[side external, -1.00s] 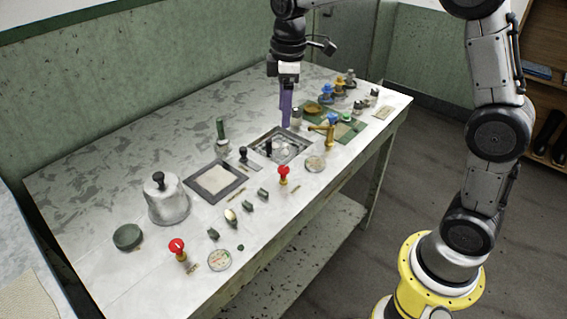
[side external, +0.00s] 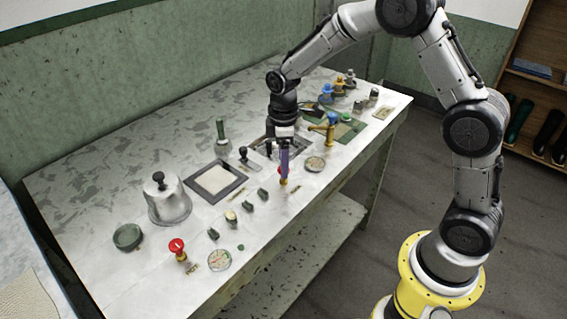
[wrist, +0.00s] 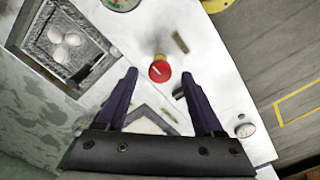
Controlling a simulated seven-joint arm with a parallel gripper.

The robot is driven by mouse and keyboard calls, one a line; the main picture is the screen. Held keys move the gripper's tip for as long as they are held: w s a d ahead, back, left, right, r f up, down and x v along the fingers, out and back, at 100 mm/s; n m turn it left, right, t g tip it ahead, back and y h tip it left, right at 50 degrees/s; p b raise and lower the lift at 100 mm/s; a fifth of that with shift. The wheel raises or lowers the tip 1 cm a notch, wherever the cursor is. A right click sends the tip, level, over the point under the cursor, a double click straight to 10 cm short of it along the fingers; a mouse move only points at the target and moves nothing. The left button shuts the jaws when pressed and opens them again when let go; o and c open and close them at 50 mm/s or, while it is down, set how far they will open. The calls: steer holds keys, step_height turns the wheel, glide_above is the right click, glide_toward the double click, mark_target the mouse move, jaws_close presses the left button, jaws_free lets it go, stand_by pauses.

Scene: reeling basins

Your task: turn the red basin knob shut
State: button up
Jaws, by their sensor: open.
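A red knob (wrist: 159,71) with a pale line on its top shows in the wrist view, between and slightly ahead of my fingertips. In the side view this knob (side external: 282,181) is mostly hidden behind my gripper (side external: 284,166), with a little red showing at the fingertips. My gripper (wrist: 159,78) points down over it with its purple fingers apart, one on each side in the picture. I cannot tell whether they touch it. A second red knob (side external: 177,246) on a brass stem stands at the table's front left. A basin (wrist: 37,43) holds pale rounds.
A round gauge (side external: 315,164) and a brass tap with a blue top (side external: 330,121) stand right of my gripper. Small dark green pieces (side external: 248,205) lie to the left. A dark-framed tray (side external: 200,190) and metal bell-shaped pot (side external: 168,207) stand further left.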

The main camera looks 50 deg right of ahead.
steer(key=shift+f, duration=0.65)
jaws_close()
